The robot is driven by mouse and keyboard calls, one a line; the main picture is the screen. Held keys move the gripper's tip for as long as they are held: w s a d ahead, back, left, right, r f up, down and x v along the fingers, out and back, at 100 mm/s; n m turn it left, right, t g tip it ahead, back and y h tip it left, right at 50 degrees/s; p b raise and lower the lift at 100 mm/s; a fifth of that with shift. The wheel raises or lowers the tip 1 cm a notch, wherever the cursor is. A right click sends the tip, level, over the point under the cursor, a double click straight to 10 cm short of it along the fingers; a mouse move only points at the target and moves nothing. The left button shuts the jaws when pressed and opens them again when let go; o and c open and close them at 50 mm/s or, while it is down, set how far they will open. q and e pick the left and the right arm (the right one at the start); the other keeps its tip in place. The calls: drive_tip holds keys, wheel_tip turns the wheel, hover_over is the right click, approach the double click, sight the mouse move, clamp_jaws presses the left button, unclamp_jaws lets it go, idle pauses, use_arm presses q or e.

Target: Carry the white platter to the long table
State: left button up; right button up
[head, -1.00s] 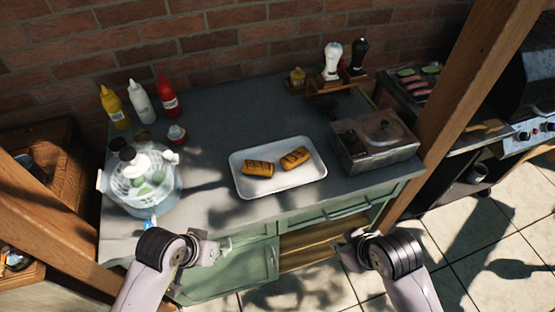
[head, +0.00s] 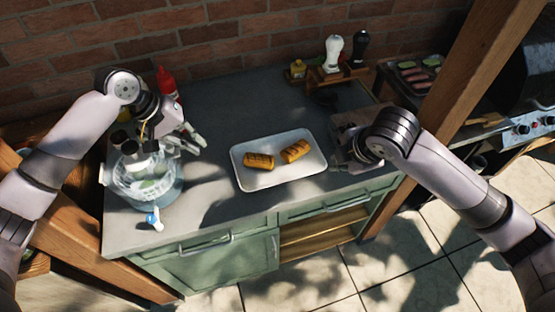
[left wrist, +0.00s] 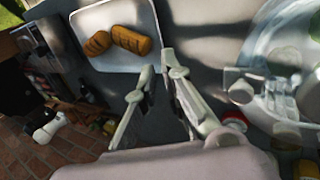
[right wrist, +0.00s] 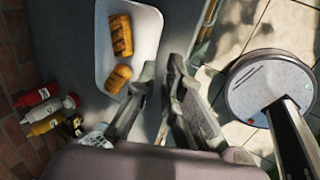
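The white platter (head: 290,174) lies flat on the grey counter top and holds two grilled brown pieces (head: 259,161). It also shows in the left wrist view (left wrist: 118,62) and the right wrist view (right wrist: 143,55). My left gripper (head: 197,142) is open and empty, above the counter left of the platter, beside the glass bowl. My right gripper (head: 345,152) is open and empty, close to the platter's right end; its fingers are partly hidden by its wrist in the head view. I cannot make out a long table in these frames.
The glass bowl with a tap (head: 150,190) stands left of the platter. A metal box (head: 350,120) sits to its right, mostly behind my right wrist. A red bottle (head: 166,84), shakers (head: 334,52), a wooden post (head: 475,85) and a grill (head: 530,95) are around.

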sight(235, 170)
use_arm(q)
drive_tip(key=shift+r, duration=0.15)
